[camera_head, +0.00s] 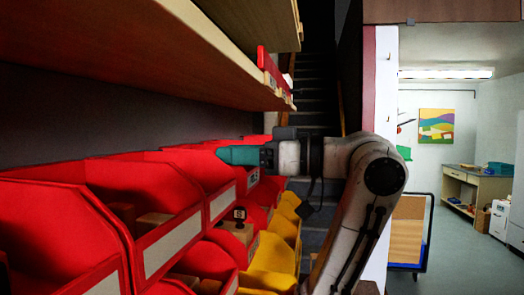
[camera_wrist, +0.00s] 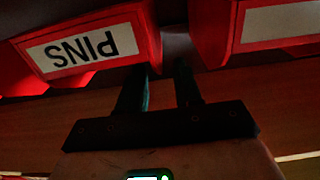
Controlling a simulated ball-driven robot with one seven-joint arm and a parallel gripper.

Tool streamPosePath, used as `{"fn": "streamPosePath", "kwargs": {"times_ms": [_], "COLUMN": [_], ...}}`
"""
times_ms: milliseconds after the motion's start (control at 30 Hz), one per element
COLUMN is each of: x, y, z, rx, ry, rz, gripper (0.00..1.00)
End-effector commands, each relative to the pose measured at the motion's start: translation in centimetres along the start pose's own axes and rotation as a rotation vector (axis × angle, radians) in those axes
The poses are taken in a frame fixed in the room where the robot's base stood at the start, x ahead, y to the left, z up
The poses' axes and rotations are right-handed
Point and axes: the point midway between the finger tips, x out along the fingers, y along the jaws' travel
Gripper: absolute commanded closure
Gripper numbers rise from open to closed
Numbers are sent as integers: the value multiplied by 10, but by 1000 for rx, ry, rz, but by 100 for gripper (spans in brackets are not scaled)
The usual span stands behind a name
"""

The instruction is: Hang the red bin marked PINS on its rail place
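The red bin marked PINS (camera_wrist: 85,48) shows at the upper left of the wrist view, its white label upside down in the picture. My gripper (camera_wrist: 162,74) has its two dark fingers apart, with a gap between them. The fingertips are close to the right-hand edge of the PINS bin; I cannot tell whether they touch it. In the head view my gripper (camera_head: 222,155) points left, its teal fingers over the far part of the row of red bins. No PINS lettering is readable there, and the rail place cannot be made out.
Another red bin (camera_wrist: 275,22) with a blank label is right of the fingers. In the head view large red bins (camera_head: 60,225) fill the left, with yellow bins (camera_head: 275,255) lower down. A wooden shelf (camera_head: 150,45) overhangs them. Open floor (camera_head: 460,260) lies at the right.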

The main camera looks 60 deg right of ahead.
Motion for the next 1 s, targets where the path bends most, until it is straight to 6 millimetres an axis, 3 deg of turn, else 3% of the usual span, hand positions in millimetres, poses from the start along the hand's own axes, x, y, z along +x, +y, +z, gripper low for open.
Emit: {"fn": "streamPosePath", "kwargs": {"times_ms": [100,300,667,1000], "x": [19,36,40,40], "y": [-1,0,0,0], "z": [0,0,0,0], "rx": [2,1,0,0], "ry": [-3,-2,0,-1], "rz": [-3,-1,1,1], "gripper": [66,66,66,98]}}
